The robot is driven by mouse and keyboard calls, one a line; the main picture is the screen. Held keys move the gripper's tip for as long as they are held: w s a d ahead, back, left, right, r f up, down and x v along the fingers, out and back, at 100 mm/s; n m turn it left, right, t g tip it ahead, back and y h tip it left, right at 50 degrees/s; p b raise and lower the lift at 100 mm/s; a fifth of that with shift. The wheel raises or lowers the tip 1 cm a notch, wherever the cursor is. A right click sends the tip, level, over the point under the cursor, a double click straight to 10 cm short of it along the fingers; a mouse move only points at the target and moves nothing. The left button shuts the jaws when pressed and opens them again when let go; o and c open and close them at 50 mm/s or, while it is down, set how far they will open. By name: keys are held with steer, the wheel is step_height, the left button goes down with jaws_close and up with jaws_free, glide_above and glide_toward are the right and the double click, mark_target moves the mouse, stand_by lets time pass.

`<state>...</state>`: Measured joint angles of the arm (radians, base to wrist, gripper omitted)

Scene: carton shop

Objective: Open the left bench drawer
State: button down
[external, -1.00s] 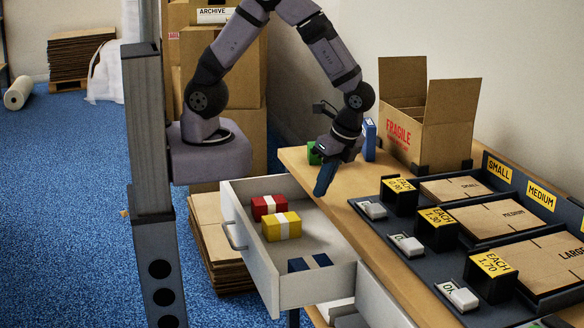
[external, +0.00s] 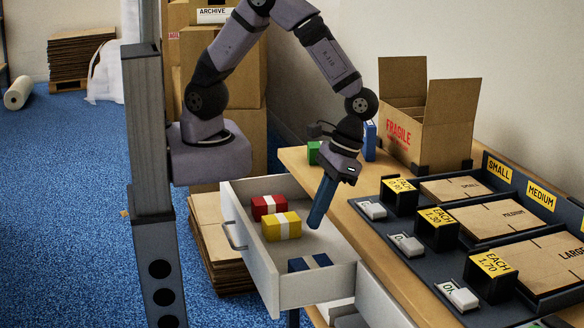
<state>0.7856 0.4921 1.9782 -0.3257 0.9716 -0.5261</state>
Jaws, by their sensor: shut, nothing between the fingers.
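The left bench drawer (external: 312,287) stands pulled out from the bench, with its inside in plain view. Its handle (external: 233,236) is on the front panel at the left. Inside lie a red block (external: 263,206), a yellow block (external: 282,227) and a dark blue block (external: 308,262), each with a white band. My gripper (external: 315,222) is shut and empty. It points down over the drawer's back part, near the bench edge, apart from the handle. I cannot tell whether its tips are below the drawer's rim.
The bench top (external: 345,215) carries a dark rack of flat cartons, black price boxes (external: 436,230) and an open FRAGILE carton (external: 430,125). A green box (external: 313,153) and a blue box (external: 369,138) stand at the back.

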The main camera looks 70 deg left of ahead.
steer(key=s+f, duration=0.7)
steer(key=f, duration=0.2)
steer(key=shift+s+f+p, duration=0.15)
steer(key=shift+s+p, duration=0.2)
steer(key=shift+p, duration=0.05)
stand_by(0.5)
steer(key=s+b, duration=0.1)
steer(key=s, duration=0.7)
steer(key=shift+s, duration=0.2)
